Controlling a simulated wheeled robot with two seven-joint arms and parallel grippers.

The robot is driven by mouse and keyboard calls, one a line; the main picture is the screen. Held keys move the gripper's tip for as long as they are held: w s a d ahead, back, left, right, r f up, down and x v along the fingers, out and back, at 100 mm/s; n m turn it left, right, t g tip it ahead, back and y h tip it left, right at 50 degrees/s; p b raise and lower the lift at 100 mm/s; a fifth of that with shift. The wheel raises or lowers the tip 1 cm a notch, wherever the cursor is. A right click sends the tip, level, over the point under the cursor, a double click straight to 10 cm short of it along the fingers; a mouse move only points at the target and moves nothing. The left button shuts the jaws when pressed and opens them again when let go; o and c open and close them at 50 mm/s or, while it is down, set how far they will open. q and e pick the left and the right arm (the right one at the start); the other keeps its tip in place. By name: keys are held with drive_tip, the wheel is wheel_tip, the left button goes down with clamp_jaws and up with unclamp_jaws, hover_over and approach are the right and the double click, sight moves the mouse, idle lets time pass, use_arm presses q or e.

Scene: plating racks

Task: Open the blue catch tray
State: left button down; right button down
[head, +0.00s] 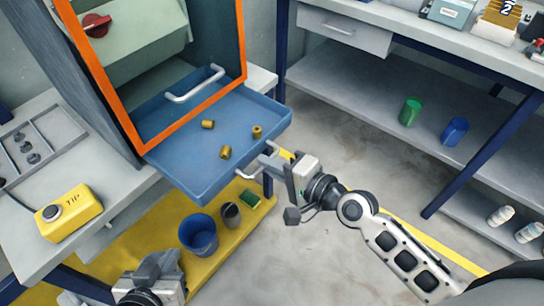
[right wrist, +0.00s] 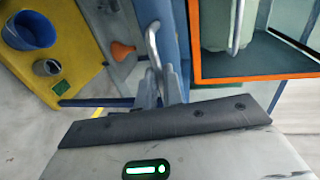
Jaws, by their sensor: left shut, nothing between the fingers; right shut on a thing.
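The blue catch tray (head: 190,185) sticks out from under the orange-framed opening of the cabinet, with a few small brass pieces (head: 225,152) lying in it. Its front handle (head: 243,173) is a pale bar on the tray's near right side. My right gripper (head: 272,162) is shut on this handle. In the right wrist view the fingers (right wrist: 164,88) close around the lower part of the handle (right wrist: 153,45), beside the blue tray front. My left gripper (head: 157,262) is at the bottom left, shut and empty, well away from the tray.
A yellow TIP box (head: 69,212) sits on the left bench. A blue bucket (head: 199,236), a grey cup (head: 231,215) and a green sponge (head: 250,199) stand low on a yellow surface below the tray. A shelved bench (head: 400,85) stands at right; grey floor between is clear.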

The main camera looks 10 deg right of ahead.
use_arm(q)
drive_tip(key=shift+w+d+r, duration=0.1)
use_arm(e)
drive_tip(key=shift+s+d, duration=0.1)
drive_tip(key=shift+s, duration=0.1)
drive_tip(key=c, duration=1.8)
unclamp_jaws()
use_arm(q)
drive_tip(key=shift+f, duration=0.2)
